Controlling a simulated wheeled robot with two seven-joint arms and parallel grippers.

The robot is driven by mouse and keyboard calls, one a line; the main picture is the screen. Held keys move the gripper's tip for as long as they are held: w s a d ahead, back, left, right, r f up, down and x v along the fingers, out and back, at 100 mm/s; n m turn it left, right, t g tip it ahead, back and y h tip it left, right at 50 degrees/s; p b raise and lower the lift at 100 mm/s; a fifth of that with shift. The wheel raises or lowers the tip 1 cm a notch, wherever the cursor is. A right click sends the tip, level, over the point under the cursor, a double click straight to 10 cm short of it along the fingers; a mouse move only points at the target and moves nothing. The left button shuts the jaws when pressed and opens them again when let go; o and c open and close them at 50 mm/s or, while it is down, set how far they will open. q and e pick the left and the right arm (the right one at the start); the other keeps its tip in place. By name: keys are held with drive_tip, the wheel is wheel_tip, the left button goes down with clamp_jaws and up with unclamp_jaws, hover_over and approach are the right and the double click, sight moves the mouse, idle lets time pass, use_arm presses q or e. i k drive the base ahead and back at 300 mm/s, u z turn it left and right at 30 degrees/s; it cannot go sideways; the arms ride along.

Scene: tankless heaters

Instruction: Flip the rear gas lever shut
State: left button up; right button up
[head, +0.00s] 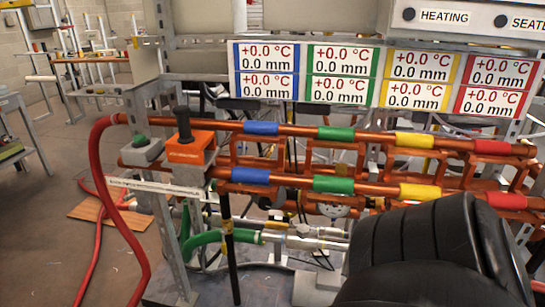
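Neither gripper shows in the head view. No heater and no lever that I can clearly identify as the rear gas lever can be seen. A black upright handle (183,121) stands on an orange box (188,151) left of the middle; I cannot tell whether it belongs to the gas line. Small metal pipe fittings (300,231) with a yellow band sit low in the middle, too small to make out a lever.
Two copper-coloured rails (370,187) with coloured bands cross the middle. Display panels (345,60) stand behind them. Bare floor (50,220) shows at left, near a wooden board (95,208).

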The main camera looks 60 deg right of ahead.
sight(223, 230)
drive_tip(key=z, duration=1.55)
drive_tip(key=k, duration=0.35)
drive_tip(key=u, duration=0.85)
drive_tip(key=i, duration=1)
